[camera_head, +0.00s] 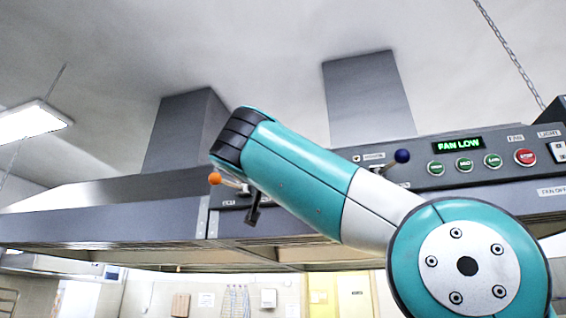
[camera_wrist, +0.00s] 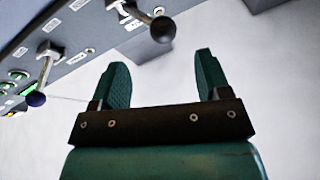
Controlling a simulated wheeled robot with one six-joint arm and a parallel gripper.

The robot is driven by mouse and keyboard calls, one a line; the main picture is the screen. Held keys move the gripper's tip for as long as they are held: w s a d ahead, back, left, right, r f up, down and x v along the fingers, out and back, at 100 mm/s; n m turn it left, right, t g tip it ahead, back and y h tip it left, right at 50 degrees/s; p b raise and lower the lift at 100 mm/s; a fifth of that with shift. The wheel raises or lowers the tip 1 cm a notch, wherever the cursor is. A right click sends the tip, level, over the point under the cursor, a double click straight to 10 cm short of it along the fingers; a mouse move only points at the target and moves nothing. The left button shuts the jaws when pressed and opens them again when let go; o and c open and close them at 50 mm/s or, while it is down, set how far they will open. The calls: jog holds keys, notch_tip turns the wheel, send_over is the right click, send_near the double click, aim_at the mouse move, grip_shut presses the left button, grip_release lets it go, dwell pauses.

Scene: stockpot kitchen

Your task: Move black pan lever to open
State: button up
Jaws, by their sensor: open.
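The black lever knob (camera_wrist: 163,29) is at the top of the wrist view, on a metal shaft rising from the grey control panel. My gripper (camera_wrist: 163,66) is open and empty below it in the picture. Its two teal fingers are apart, with the knob just beyond the gap between their tips and no contact visible. In the head view my arm hides the panel's middle, so I cannot make out the black lever or my gripper there. A small dark piece under the arm is unclear. The lever's labels are unreadable.
A blue-knobbed lever (camera_wrist: 36,98) stands left of my fingers; its knob also shows in the head view (camera_head: 402,156). An orange-knobbed lever (camera_head: 215,178) is on the hood's left part. The display (camera_head: 459,145) reads FAN LOW, above green buttons and a red button (camera_head: 525,157).

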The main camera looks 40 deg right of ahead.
jog(key=p+x, duration=0.3)
jog(key=x, duration=0.4)
jog(key=shift+r, duration=0.2)
jog(key=shift+w+d+p, duration=0.5)
jog(key=shift+c, duration=0.2)
